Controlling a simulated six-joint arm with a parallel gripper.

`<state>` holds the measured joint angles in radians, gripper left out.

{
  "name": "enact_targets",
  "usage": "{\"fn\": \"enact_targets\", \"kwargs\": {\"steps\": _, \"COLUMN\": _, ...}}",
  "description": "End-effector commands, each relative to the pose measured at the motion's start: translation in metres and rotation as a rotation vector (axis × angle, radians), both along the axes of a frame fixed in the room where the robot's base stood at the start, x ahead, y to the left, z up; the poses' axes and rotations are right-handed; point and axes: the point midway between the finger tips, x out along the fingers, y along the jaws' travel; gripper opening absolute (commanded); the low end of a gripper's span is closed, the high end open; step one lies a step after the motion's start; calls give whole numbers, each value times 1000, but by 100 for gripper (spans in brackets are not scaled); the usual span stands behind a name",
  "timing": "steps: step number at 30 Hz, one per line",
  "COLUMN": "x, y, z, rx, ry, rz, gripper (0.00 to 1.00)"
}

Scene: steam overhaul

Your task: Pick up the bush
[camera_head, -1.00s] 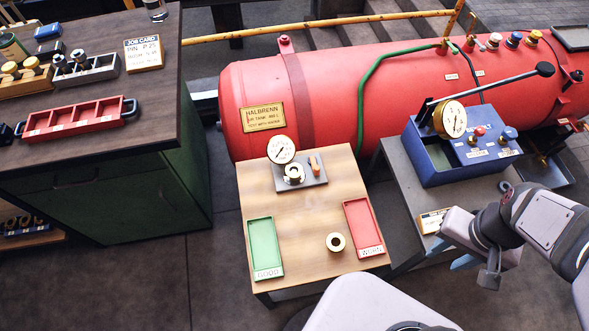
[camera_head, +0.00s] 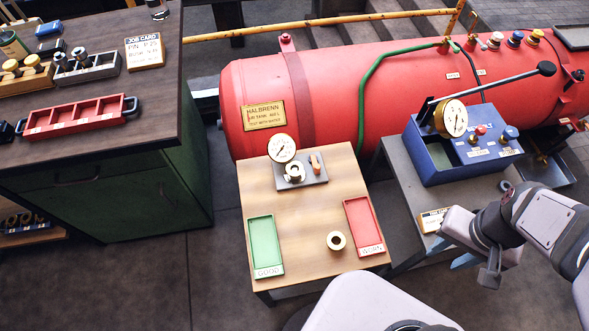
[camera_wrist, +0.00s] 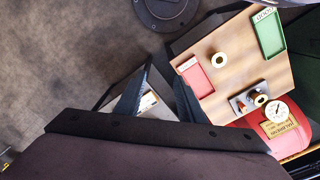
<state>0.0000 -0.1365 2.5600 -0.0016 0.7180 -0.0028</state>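The bush is a short brass ring (camera_head: 336,241) standing on the wooden table (camera_head: 300,225), left of the red WORN tray (camera_head: 363,228). It also shows in the wrist view (camera_wrist: 219,59), with its bore facing up. My gripper (camera_head: 465,261) is to the right of the wooden table, beside the grey stand, well apart from the bush. In the wrist view my gripper's two dark blue fingers (camera_wrist: 160,78) are spread, with nothing between them but the background. The fingertips are partly hidden in the head view.
A green GOOD tray (camera_head: 264,247) lies at the table's left. A gauge fixture (camera_head: 298,172) stands at its back. A blue test box (camera_head: 455,155) and a small card (camera_head: 433,219) are on the grey stand (camera_head: 405,185). The red tank (camera_head: 350,90) lies behind. The table's middle is clear.

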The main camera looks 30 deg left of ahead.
Motion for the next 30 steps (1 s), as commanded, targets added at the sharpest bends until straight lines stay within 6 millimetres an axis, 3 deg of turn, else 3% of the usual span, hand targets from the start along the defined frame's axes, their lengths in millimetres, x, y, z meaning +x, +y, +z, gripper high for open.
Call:
{"fn": "enact_targets", "kwargs": {"steps": 11, "x": 0, "y": 0, "z": 0, "rx": 0, "ry": 0, "rz": 0, "gripper": 36}}
{"fn": "enact_targets", "kwargs": {"steps": 15, "x": 0, "y": 0, "z": 0, "rx": 0, "ry": 0, "rz": 0, "gripper": 66}}
{"fn": "enact_targets", "kwargs": {"steps": 25, "x": -1, "y": 0, "z": -3, "rx": -5, "ry": 4, "rz": 12, "gripper": 66}}
{"fn": "enact_targets", "kwargs": {"steps": 30, "x": -7, "y": -2, "z": -27, "rx": -58, "ry": 45, "rz": 135, "gripper": 66}}
